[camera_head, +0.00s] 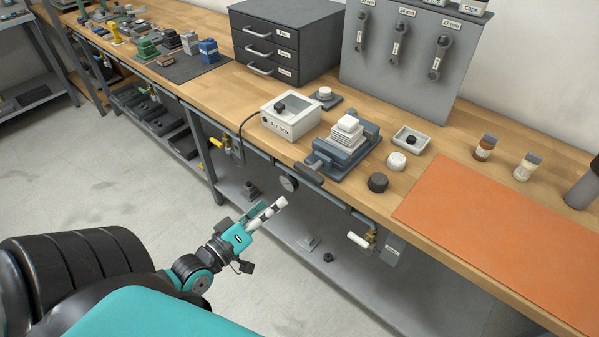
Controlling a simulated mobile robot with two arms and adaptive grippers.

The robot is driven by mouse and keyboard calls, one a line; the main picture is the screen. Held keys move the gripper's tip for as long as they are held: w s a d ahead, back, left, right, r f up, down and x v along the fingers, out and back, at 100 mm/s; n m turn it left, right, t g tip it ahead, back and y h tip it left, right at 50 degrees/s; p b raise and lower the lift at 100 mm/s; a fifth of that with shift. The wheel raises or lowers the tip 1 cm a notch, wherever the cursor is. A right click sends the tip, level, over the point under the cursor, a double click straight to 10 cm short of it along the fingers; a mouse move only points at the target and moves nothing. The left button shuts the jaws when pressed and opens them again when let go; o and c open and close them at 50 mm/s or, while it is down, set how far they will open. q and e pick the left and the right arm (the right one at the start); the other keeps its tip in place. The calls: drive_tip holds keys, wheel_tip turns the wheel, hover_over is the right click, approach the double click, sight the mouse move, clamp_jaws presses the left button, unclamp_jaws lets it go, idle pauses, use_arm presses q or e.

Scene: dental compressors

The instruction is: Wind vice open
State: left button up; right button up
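The blue-grey vice (323,156) sits on the wooden bench near its front edge, with a white stepped block (346,132) on or between its jaws. A dark bar-like handle (309,173) is at the vice's front, at the bench edge. I cannot tell how far apart the jaws are. My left gripper (276,206) is in front of the bench, below and left of the handle and apart from it. Its fingers point up and right; their gap is too small to judge. My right gripper is out of view.
The Air box (289,121) stands left of the vice. A dark round knob (378,183), a white knob (397,161) and a small tray (411,140) are to its right, before an orange mat (500,225). A gauge (289,183) and pipe (345,209) run under the bench edge.

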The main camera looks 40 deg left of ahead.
sight(306, 176)
use_arm(q)
drive_tip(key=shift+o, duration=0.5)
drive_tip(key=s+m+b, duration=0.1)
drive_tip(key=m, duration=0.2)
drive_tip(key=s+m+b, duration=0.1)
drive_tip(key=m+b, duration=0.1)
drive_tip(key=m, duration=0.1)
drive_tip(key=s+m+b, duration=0.1)
drive_tip(key=m+b, duration=0.1)
drive_tip(key=m, duration=0.1)
drive_tip(key=shift+a+f, duration=0.15)
drive_tip(key=shift+f, duration=0.25)
drive_tip(key=w, duration=0.5)
drive_tip(key=w+m+p, duration=0.1)
drive_tip(key=w, duration=0.5)
drive_tip(key=w+d+m, duration=0.1)
drive_tip(key=w, duration=0.5)
drive_tip(key=shift+r, duration=0.4)
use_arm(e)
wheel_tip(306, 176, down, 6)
use_arm(q)
drive_tip(key=shift+s, duration=0.1)
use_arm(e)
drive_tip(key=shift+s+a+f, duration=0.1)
